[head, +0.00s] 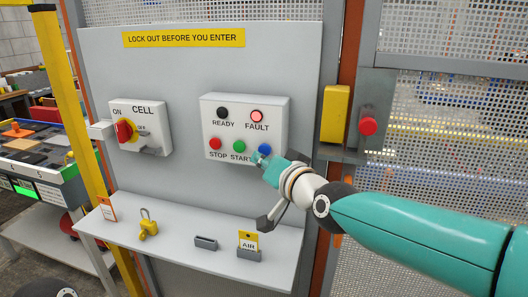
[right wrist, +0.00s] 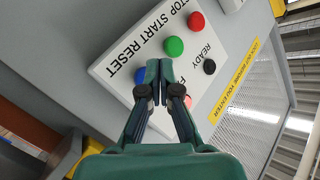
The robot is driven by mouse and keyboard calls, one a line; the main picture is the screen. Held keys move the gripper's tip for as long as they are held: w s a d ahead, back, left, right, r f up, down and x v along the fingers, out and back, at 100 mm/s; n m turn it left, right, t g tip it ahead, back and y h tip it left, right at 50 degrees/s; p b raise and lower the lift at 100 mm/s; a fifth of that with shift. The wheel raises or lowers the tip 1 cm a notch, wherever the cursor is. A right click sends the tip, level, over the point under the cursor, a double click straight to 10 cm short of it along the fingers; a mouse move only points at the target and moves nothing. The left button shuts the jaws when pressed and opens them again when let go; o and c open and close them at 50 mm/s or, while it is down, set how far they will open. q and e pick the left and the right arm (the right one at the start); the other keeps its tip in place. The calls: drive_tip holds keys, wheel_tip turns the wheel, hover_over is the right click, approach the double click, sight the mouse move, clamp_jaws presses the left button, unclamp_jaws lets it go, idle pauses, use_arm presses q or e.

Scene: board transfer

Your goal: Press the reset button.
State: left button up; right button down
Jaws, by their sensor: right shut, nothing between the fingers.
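The reset button is the blue button (head: 264,149) at the lower right of the white control box (head: 238,107). In the right wrist view the blue button (right wrist: 139,76) shows beside the fingertips, partly covered by one finger, with the word RESET next to it. My right gripper (head: 262,160) is shut and empty, its tips close to the blue button. In the right wrist view the shut tips (right wrist: 159,66) lie over the box face; I cannot tell whether they touch it. The RESET label is hidden in the head view. My left gripper is not in view.
A red STOP button (head: 215,143) and a green START button (head: 239,146) sit left of the blue one. Above them are a dark READY lamp (head: 222,113) and a bright FAULT lamp (head: 257,116). A shelf (head: 180,238) with a yellow padlock (head: 148,229) juts out below.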

drive_tip(key=shift+w+d+b, duration=0.15)
drive_tip(key=shift+w+b, duration=0.25)
drive_tip(key=shift+w, duration=0.05)
drive_tip(key=shift+w+d+b, duration=0.15)
drive_tip(key=shift+w+b, duration=0.2)
drive_tip(key=shift+b, duration=0.25)
idle(0.8)
drive_tip(key=shift+r, duration=0.1)
drive_tip(key=shift+s+a+p, duration=0.25)
drive_tip(key=shift+s+p, duration=0.55)
drive_tip(key=shift+p, duration=0.15)
